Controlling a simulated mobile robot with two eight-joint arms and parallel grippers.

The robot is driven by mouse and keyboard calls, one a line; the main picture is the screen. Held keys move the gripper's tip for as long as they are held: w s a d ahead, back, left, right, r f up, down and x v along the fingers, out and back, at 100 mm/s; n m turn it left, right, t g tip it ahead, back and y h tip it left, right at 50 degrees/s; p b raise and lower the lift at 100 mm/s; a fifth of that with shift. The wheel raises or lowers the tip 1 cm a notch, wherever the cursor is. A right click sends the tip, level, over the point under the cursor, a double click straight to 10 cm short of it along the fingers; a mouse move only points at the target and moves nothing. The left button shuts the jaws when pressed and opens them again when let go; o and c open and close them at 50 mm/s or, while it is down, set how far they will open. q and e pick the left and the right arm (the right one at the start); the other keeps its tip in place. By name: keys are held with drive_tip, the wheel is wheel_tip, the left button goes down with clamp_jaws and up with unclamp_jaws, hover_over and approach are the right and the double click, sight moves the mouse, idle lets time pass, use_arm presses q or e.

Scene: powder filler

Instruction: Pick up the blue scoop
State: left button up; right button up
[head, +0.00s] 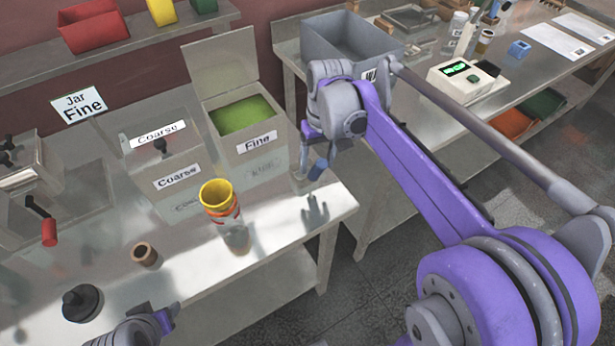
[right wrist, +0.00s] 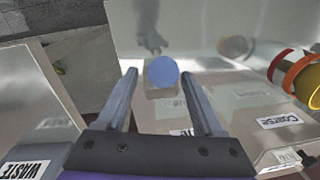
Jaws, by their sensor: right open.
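The blue scoop shows as a small blue piece (head: 318,170) just right of the Fine bin in the head view. In the right wrist view its round blue end (right wrist: 162,71) lies between the fingertips, with a pale part below it. My right gripper (head: 309,160) is open; its two fingers also show in the right wrist view (right wrist: 158,74), one on each side of the blue end, with gaps. The rest of the scoop is hidden or too small to tell. My left gripper (head: 158,318) is partly in view at the bottom edge; its jaws are unclear.
The Fine bin (head: 265,158) with green powder stands left of my right gripper. The Coarse bin (head: 185,190), a yellow-topped jar (head: 220,204), a brown ring (head: 145,254) and a black knob (head: 82,302) share the metal table. A grey waste box (head: 335,45) stands behind.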

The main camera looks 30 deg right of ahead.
sight(315, 180)
wheel_tip(315, 180, down, 3)
drive_tip(key=shift+s+a+f+b, duration=0.1)
drive_tip(key=shift+a+f+b, duration=0.1)
drive_tip(key=shift+b, duration=0.5)
drive_tip(key=shift+s, duration=0.1)
use_arm(q)
drive_tip(key=f, duration=0.1)
drive_tip(key=s+f, duration=0.1)
drive_tip(key=shift+s+f, duration=0.1)
drive_tip(key=shift+f, duration=0.2)
use_arm(e)
drive_tip(key=shift+w, duration=0.2)
drive_tip(key=shift+c, duration=0.9)
clamp_jaws()
